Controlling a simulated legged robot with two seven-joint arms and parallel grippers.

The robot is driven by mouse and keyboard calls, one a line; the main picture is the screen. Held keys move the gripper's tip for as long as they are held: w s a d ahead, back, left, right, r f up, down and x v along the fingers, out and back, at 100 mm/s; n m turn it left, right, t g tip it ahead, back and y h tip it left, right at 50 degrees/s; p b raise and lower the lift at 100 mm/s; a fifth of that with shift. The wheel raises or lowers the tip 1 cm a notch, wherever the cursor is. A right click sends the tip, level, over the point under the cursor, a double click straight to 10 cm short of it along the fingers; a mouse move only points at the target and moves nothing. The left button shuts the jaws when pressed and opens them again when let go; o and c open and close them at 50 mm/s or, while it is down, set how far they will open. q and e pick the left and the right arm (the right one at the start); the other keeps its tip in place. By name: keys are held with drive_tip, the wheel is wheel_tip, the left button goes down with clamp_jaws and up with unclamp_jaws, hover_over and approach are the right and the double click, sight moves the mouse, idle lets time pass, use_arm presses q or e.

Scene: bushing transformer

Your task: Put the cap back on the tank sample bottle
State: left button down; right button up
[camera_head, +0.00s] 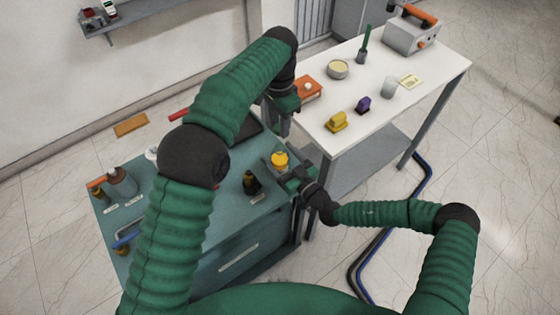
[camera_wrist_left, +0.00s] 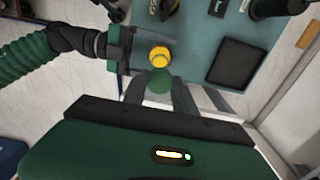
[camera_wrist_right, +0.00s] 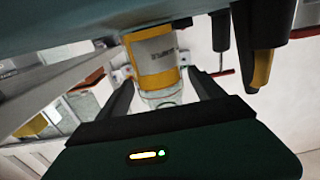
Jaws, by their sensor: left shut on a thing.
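The tank sample bottle (camera_head: 280,160), with a yellow band, stands upright on the blue-green bench top near its right edge. My left gripper (camera_wrist_left: 160,88) is shut on a green round cap (camera_wrist_left: 159,83).
A dark bottle (camera_head: 251,183) stands left of the sample bottle, and a black tray (camera_wrist_left: 236,63) lies near it. More bottles stand at the bench's left. A white table (camera_head: 345,95) with yellow and purple items, a dish and a device adjoins the bench.

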sight(279, 146)
clamp_jaws()
use_arm(q)
drive_tip(key=shift+f, duration=2.45)
drive_tip(key=shift+f, duration=0.85)
drive_tip(key=shift+f, duration=0.6)
